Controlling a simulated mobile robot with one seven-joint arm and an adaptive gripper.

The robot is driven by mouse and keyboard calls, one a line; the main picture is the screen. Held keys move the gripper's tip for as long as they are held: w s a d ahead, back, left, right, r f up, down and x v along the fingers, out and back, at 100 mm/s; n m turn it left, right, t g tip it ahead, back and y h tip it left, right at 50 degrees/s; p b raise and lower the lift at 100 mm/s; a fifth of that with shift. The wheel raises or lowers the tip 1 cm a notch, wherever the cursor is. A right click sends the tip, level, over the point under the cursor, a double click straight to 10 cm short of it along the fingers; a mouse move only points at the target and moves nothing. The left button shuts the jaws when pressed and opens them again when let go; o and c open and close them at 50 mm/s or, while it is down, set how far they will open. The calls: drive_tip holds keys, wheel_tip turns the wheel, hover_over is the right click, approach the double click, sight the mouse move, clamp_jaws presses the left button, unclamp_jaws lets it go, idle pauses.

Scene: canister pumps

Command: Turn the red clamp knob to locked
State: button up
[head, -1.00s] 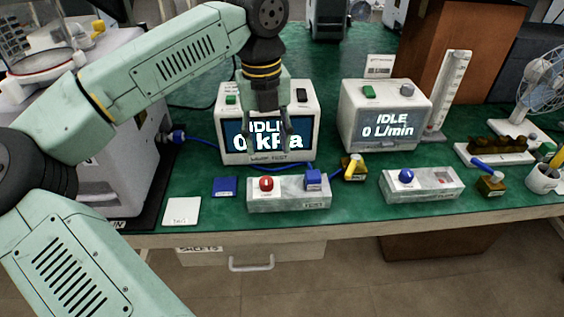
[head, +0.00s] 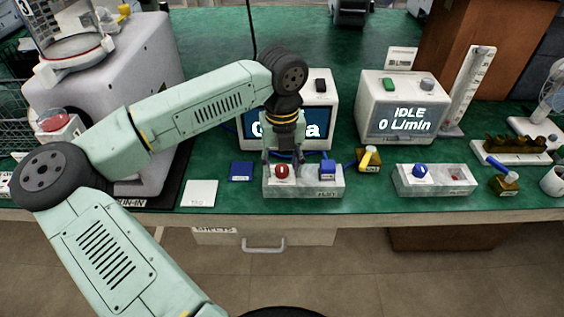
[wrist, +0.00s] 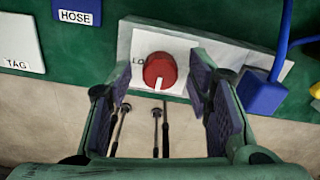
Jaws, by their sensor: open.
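The red clamp knob (head: 282,171) sits on the left part of a pale stone-like block (head: 304,189) near the table's front edge. My gripper (head: 282,165) is over the knob. In the wrist view my gripper (wrist: 165,100) is open, with one finger on each side of the knob and gaps on both sides. I cannot tell whether the fingertips are down to the knob's height.
A blue clamp block (head: 327,170) stands right of the knob on the same block. A yellow-handled valve (head: 368,158) is further right. A blue HOSE tag (head: 241,171) and a white TAG plate (head: 199,193) lie to the left. A display box (head: 325,107) stands behind my gripper.

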drive_tip(key=shift+c, duration=0.2)
clamp_jaws()
idle(0.3)
drive_tip(key=shift+f+b, duration=0.1)
drive_tip(key=shift+b, duration=0.3)
drive_tip(key=m+b, duration=0.3)
drive_tip(key=shift+f, duration=0.2)
drive_tip(key=m+b, duration=0.4)
drive_tip(key=m, duration=0.1)
drive_tip(key=shift+r+b, duration=0.15)
drive_tip(key=shift+b, duration=0.25)
drive_tip(key=m+b, duration=0.2)
drive_tip(key=m, duration=0.2)
drive_tip(key=shift+m, duration=0.4)
drive_tip(key=shift+r+m+b, duration=0.15)
drive_tip(key=shift+m+b, duration=0.35)
drive_tip(key=shift+m, duration=2.1)
